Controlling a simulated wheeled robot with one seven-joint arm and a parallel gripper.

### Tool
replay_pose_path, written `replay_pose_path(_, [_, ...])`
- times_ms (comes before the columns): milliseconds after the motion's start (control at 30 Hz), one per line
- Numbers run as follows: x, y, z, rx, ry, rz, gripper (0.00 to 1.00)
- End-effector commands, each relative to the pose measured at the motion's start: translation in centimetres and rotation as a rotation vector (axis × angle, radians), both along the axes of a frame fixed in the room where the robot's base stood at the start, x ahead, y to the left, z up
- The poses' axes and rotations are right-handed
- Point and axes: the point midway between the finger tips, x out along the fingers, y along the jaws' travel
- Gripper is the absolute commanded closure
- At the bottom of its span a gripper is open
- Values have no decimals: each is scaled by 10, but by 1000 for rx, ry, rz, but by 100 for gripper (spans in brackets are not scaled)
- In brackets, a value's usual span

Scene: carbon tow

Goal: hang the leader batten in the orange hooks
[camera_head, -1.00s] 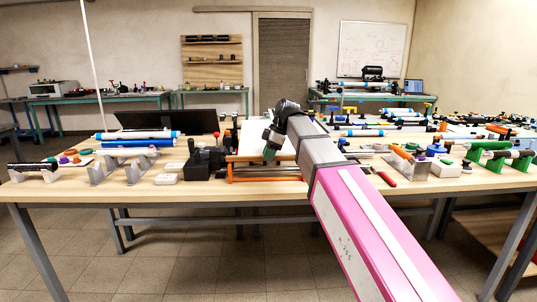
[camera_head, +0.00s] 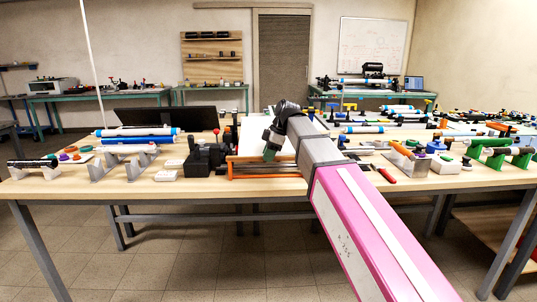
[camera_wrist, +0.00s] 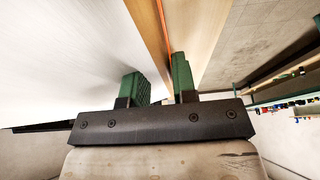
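The leader batten (camera_wrist: 146,22) is a pale wooden strip along the edge of a white sheet (camera_wrist: 70,50) in the wrist view. In the head view my gripper (camera_head: 269,150) points down at the white sheet (camera_head: 253,135). The orange hooks' rail (camera_head: 262,175) lies at the front of it, near the table edge. An orange line (camera_wrist: 163,20) runs beside the batten.
A black box-like device (camera_head: 205,157) stands left of the orange rail. White and blue rolls (camera_head: 138,136) rest on grey stands farther left. A red-handled tool (camera_head: 387,175) and a grey block (camera_head: 408,162) lie to the right. The wooden table's front edge (camera_head: 150,193) is mostly clear.

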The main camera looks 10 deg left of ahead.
Motion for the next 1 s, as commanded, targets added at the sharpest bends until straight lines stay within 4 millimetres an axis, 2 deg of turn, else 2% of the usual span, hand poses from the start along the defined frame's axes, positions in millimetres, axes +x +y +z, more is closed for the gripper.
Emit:
replay_pose_path(33, [0, 0, 0, 0, 0, 0, 57])
replay_pose_path(67, [0, 0, 0, 0, 0, 0, 50])
replay_pose_path(467, [1, -2, 6, 0, -1, 0, 50])
replay_pose_path(1000, [9, -34, 85, 0, -1, -2, 50])
